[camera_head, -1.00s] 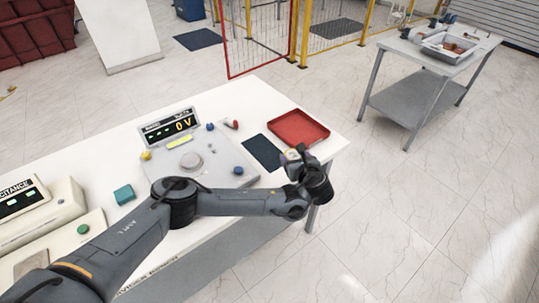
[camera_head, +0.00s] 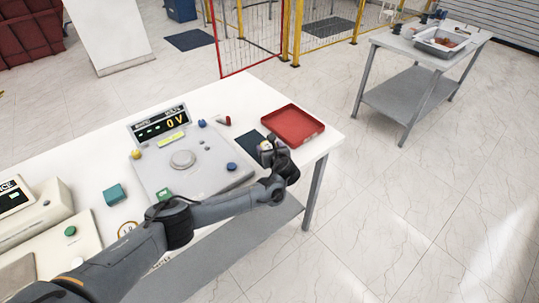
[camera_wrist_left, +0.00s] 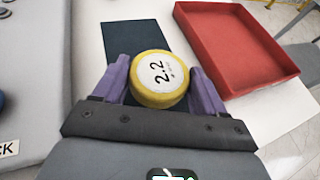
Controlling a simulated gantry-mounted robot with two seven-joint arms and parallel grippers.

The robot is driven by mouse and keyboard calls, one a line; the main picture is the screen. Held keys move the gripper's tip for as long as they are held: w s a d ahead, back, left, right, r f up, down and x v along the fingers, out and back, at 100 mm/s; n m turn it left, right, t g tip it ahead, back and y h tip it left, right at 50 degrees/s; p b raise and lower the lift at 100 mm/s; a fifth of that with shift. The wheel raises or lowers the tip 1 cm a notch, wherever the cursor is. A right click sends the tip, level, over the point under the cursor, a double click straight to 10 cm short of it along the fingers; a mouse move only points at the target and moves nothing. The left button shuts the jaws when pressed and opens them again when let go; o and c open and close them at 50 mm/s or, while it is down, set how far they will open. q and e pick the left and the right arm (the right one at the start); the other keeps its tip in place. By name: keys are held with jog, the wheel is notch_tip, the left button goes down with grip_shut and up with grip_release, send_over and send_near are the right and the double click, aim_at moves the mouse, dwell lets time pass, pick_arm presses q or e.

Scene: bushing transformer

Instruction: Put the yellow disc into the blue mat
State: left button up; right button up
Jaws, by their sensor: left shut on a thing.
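The yellow disc (camera_wrist_left: 158,80) has a white face marked 2.2. My left gripper (camera_head: 268,148) is shut on it, with a purple finger on each side in the left wrist view. The dark blue mat (camera_head: 252,146) lies flat on the white table, between the grey test unit and the red tray. In the left wrist view the mat (camera_wrist_left: 122,38) shows behind and to the left of the disc. The disc overlaps the mat's near right part there; I cannot tell its height above it. My right gripper is not in view.
The red tray (camera_head: 294,122) is empty and close to the right of the gripper. The grey test unit (camera_head: 205,172) with its 0V display stands left of the mat. A small red and grey part (camera_head: 223,120) lies behind. The table's front edge runs below my arm.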

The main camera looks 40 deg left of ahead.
pick_arm(q)
jog(key=shift+f, duration=1.3)
jog(key=shift+f, duration=0.1)
jog(key=o, duration=1.3)
jog(key=shift+c, duration=0.2)
